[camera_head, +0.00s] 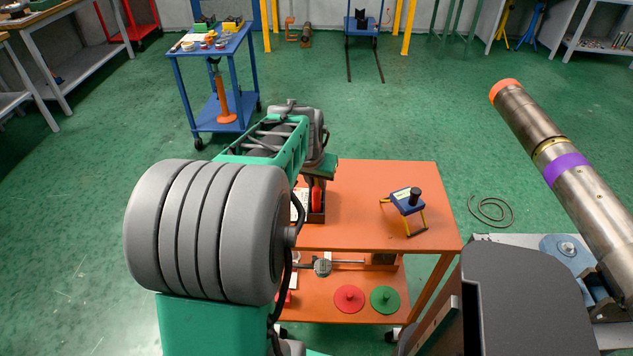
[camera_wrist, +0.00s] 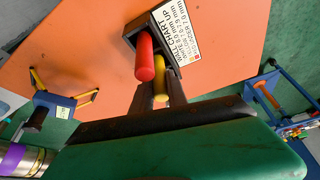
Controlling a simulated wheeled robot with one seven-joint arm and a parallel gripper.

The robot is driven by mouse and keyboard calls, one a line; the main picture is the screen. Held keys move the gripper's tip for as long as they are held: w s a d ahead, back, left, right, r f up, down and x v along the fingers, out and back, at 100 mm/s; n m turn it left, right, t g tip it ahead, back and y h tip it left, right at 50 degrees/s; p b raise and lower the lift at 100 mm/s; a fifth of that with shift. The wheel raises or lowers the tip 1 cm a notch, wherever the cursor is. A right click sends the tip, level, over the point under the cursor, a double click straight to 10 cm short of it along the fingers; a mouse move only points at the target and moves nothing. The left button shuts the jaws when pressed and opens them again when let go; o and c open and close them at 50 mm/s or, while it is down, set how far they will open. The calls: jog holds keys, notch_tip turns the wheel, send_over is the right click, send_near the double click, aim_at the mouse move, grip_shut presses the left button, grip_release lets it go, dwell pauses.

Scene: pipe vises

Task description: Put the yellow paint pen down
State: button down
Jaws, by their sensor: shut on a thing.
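The yellow paint pen (camera_wrist: 160,90) shows in the wrist view between the two dark fingers of my gripper (camera_wrist: 158,97), which is shut on it. The pen is just above or at the dark box (camera_wrist: 175,68) on the orange table; I cannot tell whether its lower end is inside. A red pen (camera_wrist: 145,58) stands close beside the yellow one, by my left finger. In the head view the red pen (camera_head: 317,198) and the dark box (camera_head: 317,217) show below my wrist, while the yellow pen and my fingertips are hidden.
A white printed card (camera_wrist: 174,30) lies against the box. On the orange cart (camera_head: 365,180) a small blue stand with yellow legs (camera_head: 407,203) is to the right. Its lower shelf holds red (camera_head: 349,299) and green (camera_head: 385,300) discs and a gauge (camera_head: 322,267). The tabletop between is clear.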

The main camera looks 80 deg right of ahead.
jog(key=shift+f, duration=0.15)
jog(key=c, duration=1.3)
grip_release()
jog(key=shift+r, duration=0.5)
jog(key=v, duration=1.1)
jog(key=shift+a+r, duration=0.15)
jog(key=shift+r, duration=0.05)
